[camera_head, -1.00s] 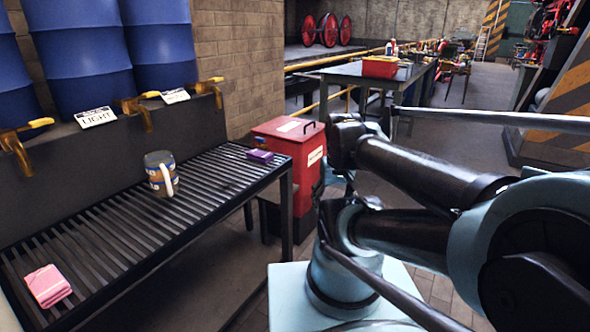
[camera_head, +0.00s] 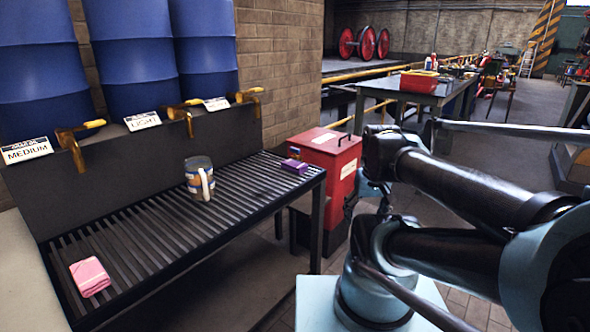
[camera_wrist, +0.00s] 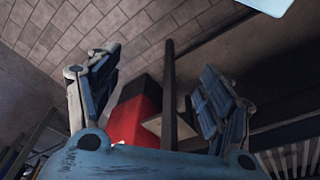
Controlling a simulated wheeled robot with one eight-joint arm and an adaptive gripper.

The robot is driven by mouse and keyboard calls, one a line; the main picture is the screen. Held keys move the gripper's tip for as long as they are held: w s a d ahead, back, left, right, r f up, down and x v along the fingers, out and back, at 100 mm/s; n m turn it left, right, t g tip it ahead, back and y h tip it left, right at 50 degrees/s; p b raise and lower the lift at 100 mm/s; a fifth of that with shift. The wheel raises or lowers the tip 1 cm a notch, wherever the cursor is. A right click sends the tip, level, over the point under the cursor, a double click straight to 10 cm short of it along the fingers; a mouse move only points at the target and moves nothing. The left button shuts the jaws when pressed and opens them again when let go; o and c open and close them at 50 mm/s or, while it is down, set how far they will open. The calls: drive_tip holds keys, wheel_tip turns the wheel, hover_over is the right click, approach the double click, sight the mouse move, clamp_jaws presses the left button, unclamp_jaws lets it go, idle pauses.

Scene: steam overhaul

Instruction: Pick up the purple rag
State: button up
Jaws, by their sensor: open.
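The purple rag (camera_head: 295,166) is a small folded bundle. It lies at the far right end of the slatted black rack (camera_head: 150,232), near the rack's edge. A pink folded rag (camera_head: 90,276) lies at the rack's near left end. My gripper (camera_wrist: 160,66) is open in the wrist view, with its two fingers spread wide and nothing between them. Beyond the fingers are a red box, a dark post and paved floor. I cannot make out the purple rag in the wrist view. In the head view my gripper is not clearly visible; my arm is to the right of the rack.
A mug-like container (camera_head: 200,178) stands mid-rack. Brass taps (camera_head: 180,116) overhang the rack's back, below blue drums (camera_head: 133,62). A red box (camera_head: 330,165) stands beside the rack's right end; it also shows in the wrist view (camera_wrist: 138,112). A workbench (camera_head: 420,92) stands behind.

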drive_tip(key=w+a+r+n+g, duration=0.1)
drive_tip(key=w+a+r+n, duration=0.25)
drive_tip(key=w+r, duration=0.35)
drive_tip(key=w+a+r+n, duration=0.2)
drive_tip(key=w+a+r, duration=0.3)
drive_tip(key=w, duration=0.4)
drive_tip(key=w+a+r+n+g, duration=0.1)
drive_tip(key=w+a+r+n, duration=0.1)
drive_tip(key=w+a+r, duration=0.35)
drive_tip(key=n, duration=0.3)
hover_over(294, 163)
drive_tip(key=shift+m, duration=0.25)
drive_tip(key=f, duration=1)
drive_tip(key=shift+d+f, duration=0.1)
drive_tip(key=shift+d, duration=0.25)
drive_tip(key=shift+a+f, duration=0.15)
drive_tip(key=shift+f, duration=1.15)
drive_tip(key=shift+a+f, duration=0.1)
drive_tip(key=shift+f, duration=1.15)
drive_tip(key=c, duration=1.2)
drive_tip(key=shift+r, duration=0.1)
drive_tip(key=shift+c, duration=0.2)
